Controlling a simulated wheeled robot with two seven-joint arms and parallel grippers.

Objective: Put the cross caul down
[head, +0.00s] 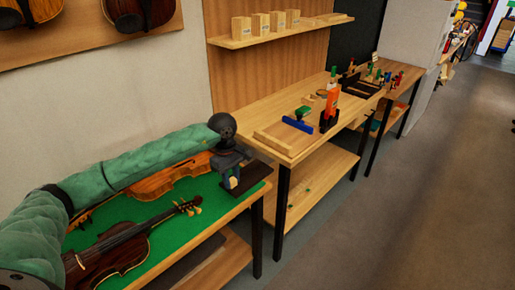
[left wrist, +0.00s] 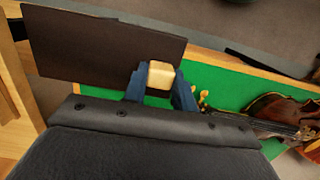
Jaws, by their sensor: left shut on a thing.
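My left gripper (head: 231,183) is low over the right end of the green-topped bench (head: 207,196). It is shut on a small pale block (head: 234,182), which I take to be the cross caul. In the left wrist view the block (left wrist: 161,75) sits between the blue fingers (left wrist: 160,88), and its lower part is hidden. A dark flat board (head: 251,176) is right beside the gripper at the bench end. The board also shows in the left wrist view (left wrist: 95,45). I cannot tell whether the block touches the board or the bench. My right gripper is not in view.
A violin (head: 120,248) lies in front on the green top, and a paler violin body (head: 172,179) lies behind, under my left arm. A wooden workbench (head: 300,133) stands to the right with a blue tool (head: 298,125) and an orange bottle (head: 331,100). The floor at right is clear.

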